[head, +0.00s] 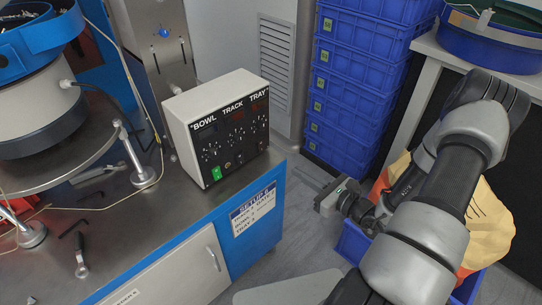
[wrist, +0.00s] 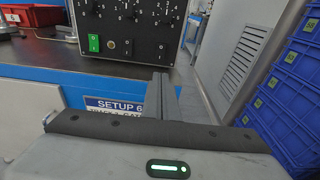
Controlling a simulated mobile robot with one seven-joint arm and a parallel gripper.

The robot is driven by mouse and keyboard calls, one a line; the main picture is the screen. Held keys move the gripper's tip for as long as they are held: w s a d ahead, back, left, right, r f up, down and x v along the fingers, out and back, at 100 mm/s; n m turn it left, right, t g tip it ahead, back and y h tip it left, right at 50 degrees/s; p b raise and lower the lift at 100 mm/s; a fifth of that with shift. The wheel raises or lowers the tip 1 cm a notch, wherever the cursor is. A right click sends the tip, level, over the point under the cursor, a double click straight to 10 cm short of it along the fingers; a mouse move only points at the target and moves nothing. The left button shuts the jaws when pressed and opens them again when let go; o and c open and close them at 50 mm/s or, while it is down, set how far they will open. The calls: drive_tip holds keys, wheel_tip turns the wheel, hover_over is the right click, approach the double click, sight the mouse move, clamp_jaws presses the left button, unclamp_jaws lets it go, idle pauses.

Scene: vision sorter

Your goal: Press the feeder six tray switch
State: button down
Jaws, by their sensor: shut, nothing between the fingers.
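The feeder control box (head: 221,125) is a white case with a black front panel, standing on the steel bench corner. Its panel is labelled BOWL, TRACK and TRAY from left to right, with knobs and small switches under each label. A green switch (head: 216,174) sits at the panel's lower left; it also shows in the wrist view (wrist: 94,43). A "SETUP 6" label (head: 254,208) is on the bench front below the box. My gripper (head: 308,180) is shut and empty, to the right of the box and apart from it. In the wrist view the panel's top is cut off.
Stacked blue crates (head: 352,85) stand behind my gripper to the right. A bowl feeder (head: 38,100) stands on the bench at left. An orange and yellow bag (head: 488,225) sits in a blue bin beneath my arm.

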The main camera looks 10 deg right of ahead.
sight(262, 150)
drive_tip(key=b+x, duration=0.2)
drive_tip(key=x, duration=1.2)
drive_tip(key=shift+b, duration=0.3)
